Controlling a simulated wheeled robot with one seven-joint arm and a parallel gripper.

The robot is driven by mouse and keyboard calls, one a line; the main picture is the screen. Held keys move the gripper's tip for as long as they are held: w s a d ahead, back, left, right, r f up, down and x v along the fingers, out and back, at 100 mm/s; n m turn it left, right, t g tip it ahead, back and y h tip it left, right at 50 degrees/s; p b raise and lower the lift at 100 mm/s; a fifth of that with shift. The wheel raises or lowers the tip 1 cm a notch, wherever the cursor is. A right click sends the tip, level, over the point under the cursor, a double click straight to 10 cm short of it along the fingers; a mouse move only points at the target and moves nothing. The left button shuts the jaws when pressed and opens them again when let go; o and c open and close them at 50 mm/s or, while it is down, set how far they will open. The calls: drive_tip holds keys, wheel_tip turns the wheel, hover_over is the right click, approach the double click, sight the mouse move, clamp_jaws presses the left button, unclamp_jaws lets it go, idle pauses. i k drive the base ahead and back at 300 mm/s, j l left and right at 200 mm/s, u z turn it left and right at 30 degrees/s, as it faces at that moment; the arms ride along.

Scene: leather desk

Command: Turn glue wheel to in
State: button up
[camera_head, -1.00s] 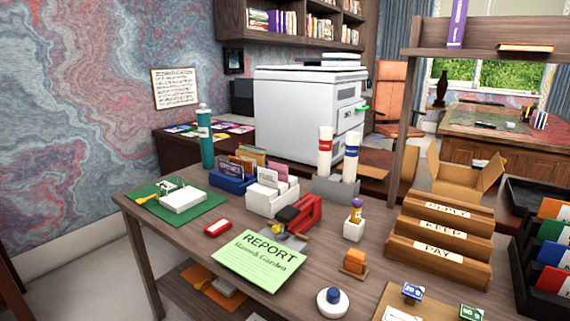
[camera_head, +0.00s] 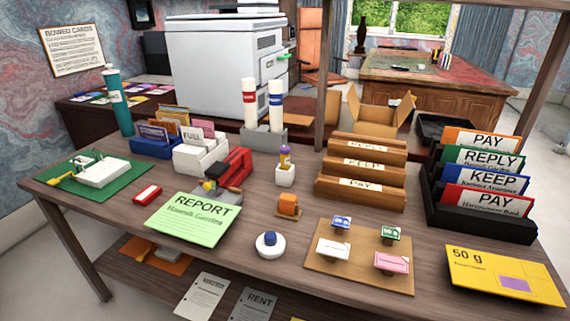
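A small glue stick (camera_head: 285,158) with a purple body and a yellowish band stands upright in a white square holder (camera_head: 284,177) near the middle of the desk. Its wheel cannot be made out; the lower part of the stick is hidden inside the holder. My gripper is not in view.
On the desk (camera_head: 250,215), a red stapler-like tool (camera_head: 234,168) and green report sheet (camera_head: 194,218) lie left of the glue. An orange block (camera_head: 288,204) and white round piece with a blue knob (camera_head: 269,244) stand in front. Wooden letter tiers (camera_head: 362,170) stand right.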

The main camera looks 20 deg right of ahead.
sight(284, 148)
drive_tip(key=i+j+z, duration=0.1)
drive_tip(key=j, duration=0.2)
drive_tip(key=i+j+z, duration=0.25)
drive_tip(key=j, duration=0.4)
drive_tip(key=i+j+z, duration=0.25)
drive_tip(key=j, duration=0.45)
drive_tip(key=i, duration=0.6)
